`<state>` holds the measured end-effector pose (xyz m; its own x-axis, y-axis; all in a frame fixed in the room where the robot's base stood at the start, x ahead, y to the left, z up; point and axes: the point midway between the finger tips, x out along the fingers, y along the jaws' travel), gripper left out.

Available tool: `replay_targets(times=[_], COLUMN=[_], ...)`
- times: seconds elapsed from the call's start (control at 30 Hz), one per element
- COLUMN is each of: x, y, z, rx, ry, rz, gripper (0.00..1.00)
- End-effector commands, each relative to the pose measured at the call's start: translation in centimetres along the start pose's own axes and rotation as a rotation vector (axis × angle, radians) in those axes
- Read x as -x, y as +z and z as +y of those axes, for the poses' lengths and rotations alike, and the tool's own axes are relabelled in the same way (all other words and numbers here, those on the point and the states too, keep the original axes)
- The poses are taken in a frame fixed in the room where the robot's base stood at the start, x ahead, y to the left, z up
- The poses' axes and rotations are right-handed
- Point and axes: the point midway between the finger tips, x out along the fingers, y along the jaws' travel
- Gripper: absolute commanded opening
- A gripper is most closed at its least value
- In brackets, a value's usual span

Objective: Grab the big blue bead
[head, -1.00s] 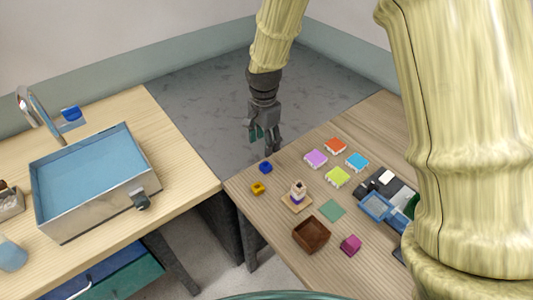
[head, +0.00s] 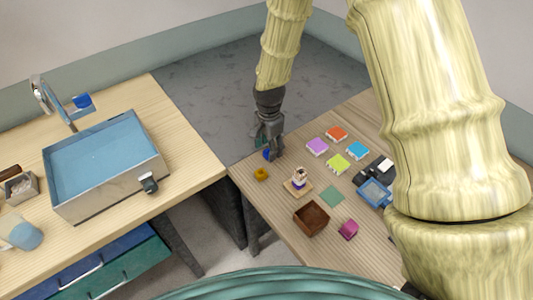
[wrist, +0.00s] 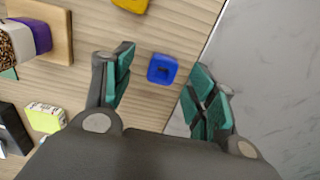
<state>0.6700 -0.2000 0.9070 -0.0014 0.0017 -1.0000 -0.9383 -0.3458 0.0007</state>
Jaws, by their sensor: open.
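The big blue bead (wrist: 162,69) is a rounded blue block with a hole, lying on the wooden table near its edge. In the wrist view it sits between the spread fingers of my gripper (wrist: 162,88), a little beyond the fingertips. The fingers have green pads, and nothing is held. In the head view my gripper (head: 270,151) is right above the blue bead (head: 267,154), which it partly covers. I cannot tell the exact height of the fingertips above the table.
A yellow bead (head: 261,174) lies close to the blue one. The table edge (wrist: 208,40) is close beside the blue bead.

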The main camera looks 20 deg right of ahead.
Motion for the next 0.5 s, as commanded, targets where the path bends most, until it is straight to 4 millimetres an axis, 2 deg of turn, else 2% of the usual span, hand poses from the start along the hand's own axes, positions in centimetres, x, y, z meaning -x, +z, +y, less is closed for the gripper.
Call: replay_targets(times=[0.23, 0.5], x=[-2.1, -2.8], y=[0.2, 0.2], z=[0.0, -0.1], rx=[0.002, 0.003], ry=[0.002, -0.001], rz=[-0.001, 0.0], gripper=[0.57, 0.57])
